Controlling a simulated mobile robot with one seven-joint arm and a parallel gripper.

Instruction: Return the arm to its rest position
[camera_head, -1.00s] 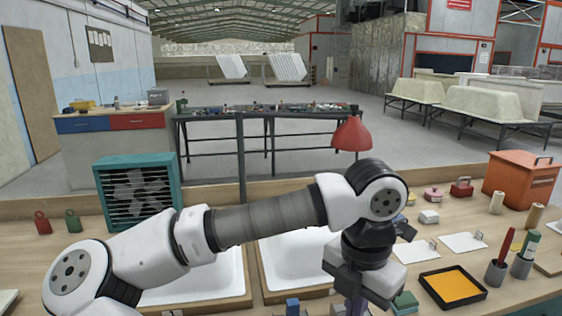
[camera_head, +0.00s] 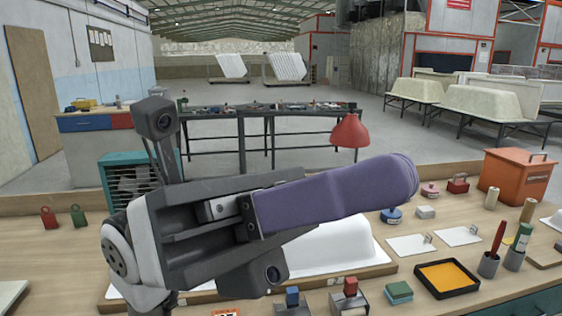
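My gripper (camera_head: 400,178) is large and close to the camera, in the middle of the view. Its dark grey body is at the left, and a long purple part with a rounded, ribbed end points right and slightly up. The purple part looks like the gripper's finger, seen from the side. Its far side is hidden, so I cannot tell whether the finger gap is open. No separate object shows in it. The gripper is raised in front of the bench and covers part of a white tub shell (camera_head: 335,243).
The wooden bench holds an orange box (camera_head: 513,180), a yellow-filled tray (camera_head: 448,278), cups of tools (camera_head: 489,264), a red lamp (camera_head: 350,131) and stamp-like blocks (camera_head: 348,298). A teal fan (camera_head: 127,180) stands at the left, partly hidden.

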